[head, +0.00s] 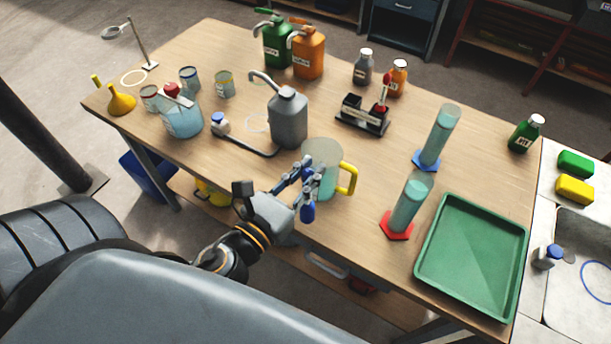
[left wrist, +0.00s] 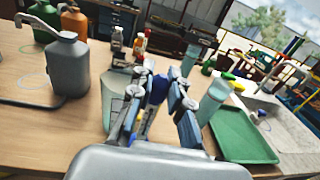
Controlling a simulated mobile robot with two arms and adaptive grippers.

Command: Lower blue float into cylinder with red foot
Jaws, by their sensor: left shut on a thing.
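My left gripper (head: 306,183) is shut on the blue float (head: 308,213), which hangs below the fingers in front of the clear jug. In the left wrist view the blue float (left wrist: 160,88) shows between the fingers (left wrist: 160,90). The cylinder with red foot (head: 411,200) stands upright on the table, to the right of the gripper and apart from it, holding bluish liquid. In the left wrist view a cylinder (left wrist: 212,100) stands right of the fingers; its foot is hidden. My right gripper is not in view.
The jug with yellow handle (head: 325,160) stands right behind the gripper. A cylinder with blue foot (head: 436,140) stands behind the red-footed one. A green tray (head: 472,255) lies to its right. A grey pump bottle (head: 288,120) is behind left. Table between jug and red foot is clear.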

